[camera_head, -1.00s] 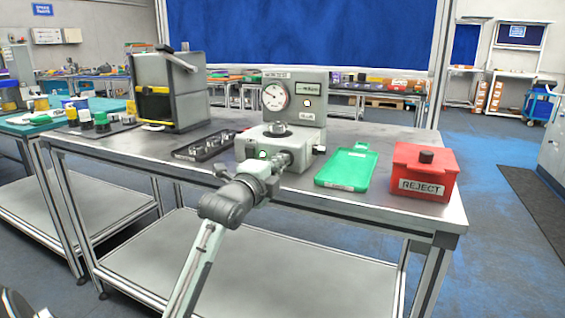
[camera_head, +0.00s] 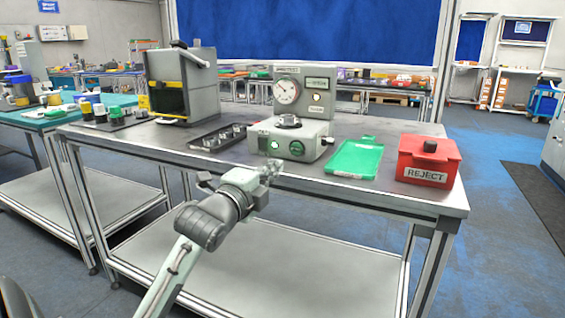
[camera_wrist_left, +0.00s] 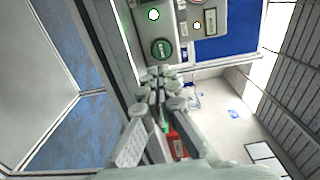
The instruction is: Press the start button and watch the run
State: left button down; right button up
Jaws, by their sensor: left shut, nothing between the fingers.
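The grey test machine (camera_head: 262,135) stands on the bench, with a round dial gauge (camera_head: 286,91), a small display (camera_head: 317,84) and a lit lamp (camera_head: 317,98) on its upright panel. A metal part (camera_head: 289,121) sits on its top. The green button (camera_head: 297,148) is on its front face, beside a lit white light (camera_head: 274,145). The button also shows in the left wrist view (camera_wrist_left: 161,48). My left gripper (camera_head: 270,170) is shut and empty, in front of and below the button, apart from it. My right gripper is not in view.
A dark tray of metal parts (camera_head: 218,138) lies left of the machine. A green tray (camera_head: 355,160) and a red REJECT box (camera_head: 428,160) are to its right. A grey box-like unit (camera_head: 203,85) stands at the back left. The bench front edge lies close to my gripper.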

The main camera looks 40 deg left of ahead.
pick_arm(q)
jog(key=shift+v, duration=1.7)
jog(key=shift+r, duration=0.1)
dwell(0.4)
jog(key=s+d+f+n+g+h, duration=0.15)
jog(key=f+n+g, duration=0.25)
jog(key=f, duration=1.2)
jog(key=s+d+f+n+g, duration=0.15)
jog(key=f+n+g, duration=0.25)
jog(key=f, duration=1.2)
jog(key=s+d+f+n+g, duration=0.3)
jog(key=s+d+f, duration=0.2)
jog(key=s+f, duration=0.4)
jog(key=s+d+f+n+g+h, duration=0.1)
jog(key=s+d+f+n+g, duration=0.1)
jog(key=s+d+f, duration=0.3)
jog(key=s+f+g, duration=0.1)
jog(key=s+f, duration=0.3)
jog(key=f, duration=0.6)
jog(key=shift+f+n+g, duration=0.4)
jog(key=shift+d, duration=0.1)
